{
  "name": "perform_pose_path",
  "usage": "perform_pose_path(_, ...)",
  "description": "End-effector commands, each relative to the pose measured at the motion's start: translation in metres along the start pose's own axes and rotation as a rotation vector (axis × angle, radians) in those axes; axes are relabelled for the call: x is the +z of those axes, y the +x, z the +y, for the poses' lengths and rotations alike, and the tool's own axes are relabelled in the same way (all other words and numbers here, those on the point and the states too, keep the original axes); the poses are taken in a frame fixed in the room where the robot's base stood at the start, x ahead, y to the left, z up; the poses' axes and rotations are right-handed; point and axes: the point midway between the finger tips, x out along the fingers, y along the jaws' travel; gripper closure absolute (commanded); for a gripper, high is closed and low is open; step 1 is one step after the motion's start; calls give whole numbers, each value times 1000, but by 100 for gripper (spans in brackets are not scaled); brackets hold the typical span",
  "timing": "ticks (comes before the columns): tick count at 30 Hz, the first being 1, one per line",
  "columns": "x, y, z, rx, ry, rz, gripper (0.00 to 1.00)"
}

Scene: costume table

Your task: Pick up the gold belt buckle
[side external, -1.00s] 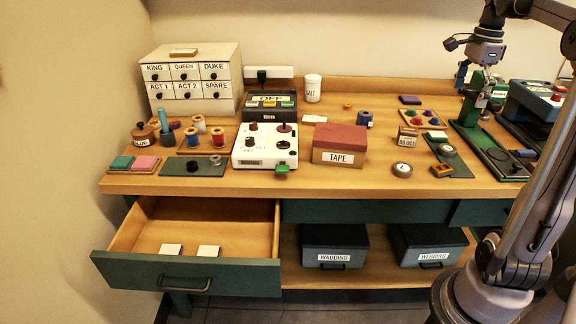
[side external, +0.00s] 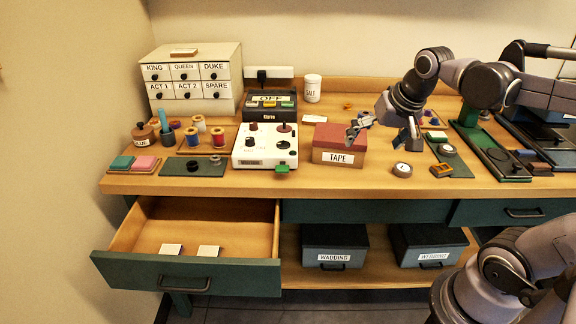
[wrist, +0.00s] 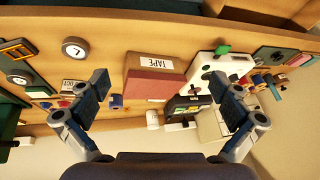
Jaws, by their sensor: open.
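The gold belt buckle looks to be the small gold-orange frame (side external: 441,170) lying flat near the front edge of the green mat, right of the round L-marked piece. A matching gold frame (wrist: 15,50) shows at the left edge of the wrist view. My gripper (side external: 382,143) is open and empty, above the table by the right end of the red-lidded TAPE box, left of and apart from the buckle. In the wrist view my gripper (wrist: 156,80) has its fingers spread wide, with the box beyond them.
The TAPE box (side external: 339,157) and the round L-marked piece (side external: 402,170) stand close by. A green-based device (side external: 490,150) stands to the right. An open drawer (side external: 185,272) juts out at the lower left.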

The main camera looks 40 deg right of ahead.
Motion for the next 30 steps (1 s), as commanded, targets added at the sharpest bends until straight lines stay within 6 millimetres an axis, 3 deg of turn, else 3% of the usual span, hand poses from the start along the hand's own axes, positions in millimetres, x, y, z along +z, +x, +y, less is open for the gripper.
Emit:
perform_pose_path(1, 21, 6, -14, -37, -124, 21, 0)
perform_pose_path(3, 42, 12, -29, -81, -277, 54, 0)
perform_pose_path(6, 67, 20, -43, -129, -447, 96, 0)
perform_pose_path(10, 86, 25, -52, -165, -575, 131, 0)
perform_pose_path(15, 91, 26, -55, -175, -616, 144, 3)
perform_pose_path(18, 90, 26, -55, -174, -614, 143, 32)
perform_pose_path(30, 88, 26, -53, -166, -619, 140, 32)
